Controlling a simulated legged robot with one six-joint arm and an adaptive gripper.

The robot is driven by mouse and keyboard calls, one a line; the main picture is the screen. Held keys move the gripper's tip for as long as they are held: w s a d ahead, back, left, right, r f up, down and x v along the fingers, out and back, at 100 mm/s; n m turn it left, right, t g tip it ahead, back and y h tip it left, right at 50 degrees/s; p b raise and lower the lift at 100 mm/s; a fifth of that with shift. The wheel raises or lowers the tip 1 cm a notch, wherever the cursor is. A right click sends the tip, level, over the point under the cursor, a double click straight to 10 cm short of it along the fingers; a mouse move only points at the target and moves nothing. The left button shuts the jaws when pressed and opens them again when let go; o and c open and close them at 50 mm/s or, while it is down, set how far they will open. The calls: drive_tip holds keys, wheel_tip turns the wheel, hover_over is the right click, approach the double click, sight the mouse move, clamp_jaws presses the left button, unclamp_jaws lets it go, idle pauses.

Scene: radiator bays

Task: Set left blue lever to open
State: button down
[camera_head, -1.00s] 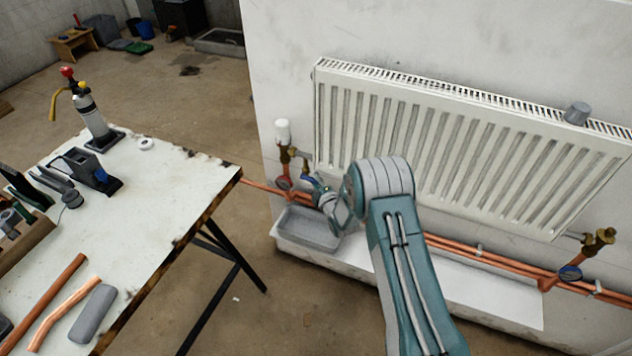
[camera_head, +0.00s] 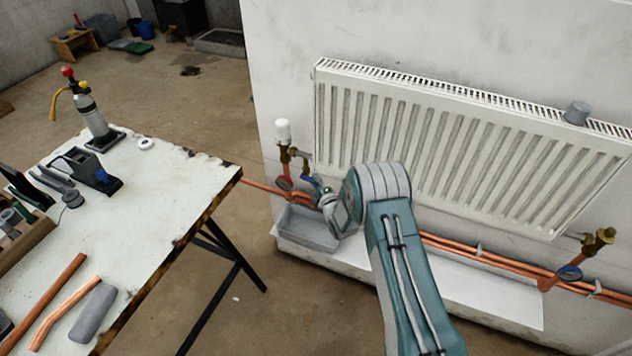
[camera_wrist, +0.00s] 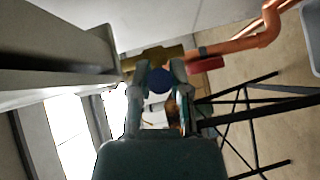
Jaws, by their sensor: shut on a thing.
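The left blue lever (camera_head: 306,179) is on the pipework at the radiator's left end, beside the red lever (camera_head: 284,183). My gripper (camera_head: 316,190) is at this blue lever, partly hidden by my own wrist. In the wrist view the blue lever (camera_wrist: 159,80) is between the fingertips of my gripper (camera_wrist: 160,75), which is shut on it. A brass valve body (camera_wrist: 150,58) lies just beyond the fingers. The lever's exact angle is hard to tell. A second blue lever (camera_head: 570,273) is at the radiator's right end, away from my gripper.
The white radiator (camera_head: 450,150) hangs on the wall above copper pipes (camera_head: 490,258). A grey tray (camera_head: 308,230) is under the left valve. A white-capped valve (camera_head: 283,131) stands above the levers. A workbench (camera_head: 150,210) with tools is at left; open floor lies between.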

drive_tip(key=shift+w+a+f+m+t+h, duration=0.15)
drive_tip(key=shift+a+f+m+t+h, duration=0.55)
drive_tip(key=shift+m+t, duration=1.45)
drive_tip(key=shift+w+a+f+m+t+h, duration=0.3)
drive_tip(key=shift+f+m+t+h, duration=0.8)
drive_tip(key=shift+m, duration=1.9)
drive_tip(key=shift+w+a+f+m+t+h, duration=0.1)
drive_tip(key=shift+a+f+m+t+h, duration=0.55)
drive_tip(key=shift+m+t, duration=1.55)
drive_tip(key=shift+m+g+h, duration=0.25)
drive_tip(key=shift+m, duration=0.4)
drive_tip(key=c, duration=0.9)
unclamp_jaws()
drive_tip(key=shift+f, duration=0.1)
drive_tip(key=shift+o, duration=0.2)
drive_tip(key=shift+r, duration=0.2)
